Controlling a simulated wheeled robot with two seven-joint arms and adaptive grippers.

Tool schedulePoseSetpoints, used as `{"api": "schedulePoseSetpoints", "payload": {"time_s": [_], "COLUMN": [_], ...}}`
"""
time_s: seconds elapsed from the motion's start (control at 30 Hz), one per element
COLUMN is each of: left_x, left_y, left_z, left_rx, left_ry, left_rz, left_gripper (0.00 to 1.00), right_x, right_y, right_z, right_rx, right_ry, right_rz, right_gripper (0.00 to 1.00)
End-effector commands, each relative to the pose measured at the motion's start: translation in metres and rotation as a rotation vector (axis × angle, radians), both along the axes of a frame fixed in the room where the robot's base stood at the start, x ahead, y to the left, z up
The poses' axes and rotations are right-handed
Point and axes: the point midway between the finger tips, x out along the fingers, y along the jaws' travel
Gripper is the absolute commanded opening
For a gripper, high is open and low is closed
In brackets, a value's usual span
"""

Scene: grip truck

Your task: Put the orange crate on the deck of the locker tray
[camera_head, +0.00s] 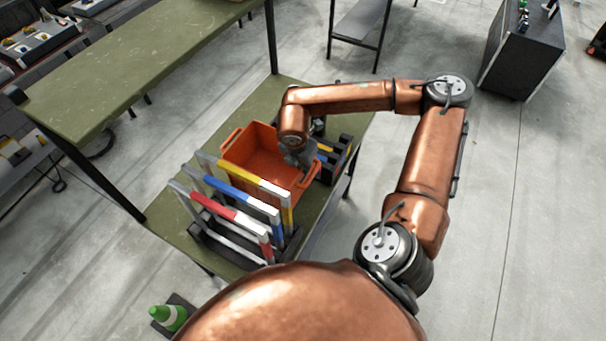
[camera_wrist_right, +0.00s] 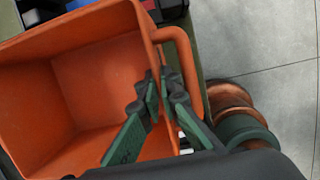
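The orange crate (camera_head: 262,142) is upright and looks empty, on a low olive-green surface (camera_head: 188,247) in the head view. My right gripper (camera_head: 300,157) reaches down to the crate's right side. In the right wrist view the green fingers (camera_wrist_right: 163,88) are close together at the crate's side wall beside its handle, one on the inner side and one on the outer, and appear shut on that wall. The crate's interior also shows in this view (camera_wrist_right: 95,80). I cannot tell which surface is the locker tray's deck. My left gripper is not in view.
A rack with red, blue and yellow bars (camera_head: 228,208) stands close to the crate's left and front. A dark rack (camera_head: 337,158) stands at its right. A higher, mostly clear olive-green tabletop (camera_head: 150,58) is at upper left. A green cone (camera_head: 168,317) is on the floor.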

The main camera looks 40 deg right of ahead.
Motion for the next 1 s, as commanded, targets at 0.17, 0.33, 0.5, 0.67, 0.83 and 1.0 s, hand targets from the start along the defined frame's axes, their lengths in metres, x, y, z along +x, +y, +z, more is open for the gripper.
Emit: {"api": "schedulePoseSetpoints", "payload": {"time_s": [0.17,0.33,0.5,0.67,0.83,1.0], "left_x": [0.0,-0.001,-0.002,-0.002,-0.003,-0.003], "left_y": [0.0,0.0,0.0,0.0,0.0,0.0], "left_z": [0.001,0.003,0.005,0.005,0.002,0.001], "left_rx": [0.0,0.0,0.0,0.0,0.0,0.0], "left_ry": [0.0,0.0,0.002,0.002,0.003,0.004], "left_rz": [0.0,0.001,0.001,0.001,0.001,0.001], "left_gripper": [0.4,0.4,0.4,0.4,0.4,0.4], "right_x": [0.002,0.001,0.001,0.002,0.002,0.0], "right_y": [0.001,0.001,0.0,0.0,0.0,0.0], "right_z": [-0.008,-0.028,-0.048,-0.05,-0.052,-0.053], "right_rx": [0.002,0.002,0.001,0.001,0.001,0.001], "right_ry": [-0.005,-0.003,-0.004,-0.005,-0.005,-0.002], "right_rz": [-0.001,0.0,0.0,-0.001,-0.001,0.0], "right_gripper": [0.0,0.0,0.0,0.0,0.0,0.11]}}
